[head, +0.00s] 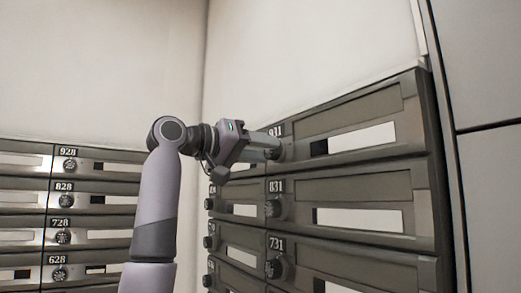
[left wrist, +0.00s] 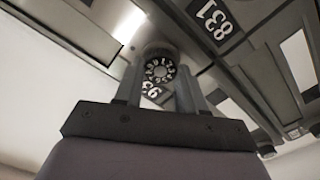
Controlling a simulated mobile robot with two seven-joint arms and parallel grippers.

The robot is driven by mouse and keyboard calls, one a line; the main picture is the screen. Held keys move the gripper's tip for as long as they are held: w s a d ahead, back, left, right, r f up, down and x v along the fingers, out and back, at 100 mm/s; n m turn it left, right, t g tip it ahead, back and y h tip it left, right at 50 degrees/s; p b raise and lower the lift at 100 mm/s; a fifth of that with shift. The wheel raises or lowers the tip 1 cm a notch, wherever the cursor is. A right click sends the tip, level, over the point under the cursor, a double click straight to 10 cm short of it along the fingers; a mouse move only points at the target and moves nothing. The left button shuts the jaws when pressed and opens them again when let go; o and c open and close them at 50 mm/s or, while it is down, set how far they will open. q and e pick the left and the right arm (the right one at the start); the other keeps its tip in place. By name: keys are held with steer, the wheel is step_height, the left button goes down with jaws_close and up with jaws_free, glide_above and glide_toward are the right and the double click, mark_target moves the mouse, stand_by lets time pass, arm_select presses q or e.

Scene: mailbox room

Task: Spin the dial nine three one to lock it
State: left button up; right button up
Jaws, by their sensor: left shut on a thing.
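The dial of mailbox 931 (left wrist: 160,68) is a round black knob with white marks around its face. In the left wrist view it sits between the two fingers of my left gripper (left wrist: 158,88), which is shut on it. In the head view my left gripper (head: 272,146) reaches the dial from the left, and the fingers hide most of the dial. The mailbox 931 door (head: 350,118) is closed, with its number plate (head: 276,131) partly showing above the fingers. My right gripper is in neither view.
Below are mailbox 831 with its dial (head: 273,208) and mailbox 731 with its dial (head: 275,268). Another bank of mailboxes (head: 110,208) stands on the left wall. A plain wall (head: 300,50) is above, and a grey panel (head: 490,80) is at right.

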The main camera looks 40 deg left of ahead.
arm_select(q)
steer(key=shift+m, duration=2.3)
steer(key=o, duration=1.1)
steer(key=shift+c, duration=0.2)
steer(key=b+v, duration=0.2)
steer(key=v, duration=0.5)
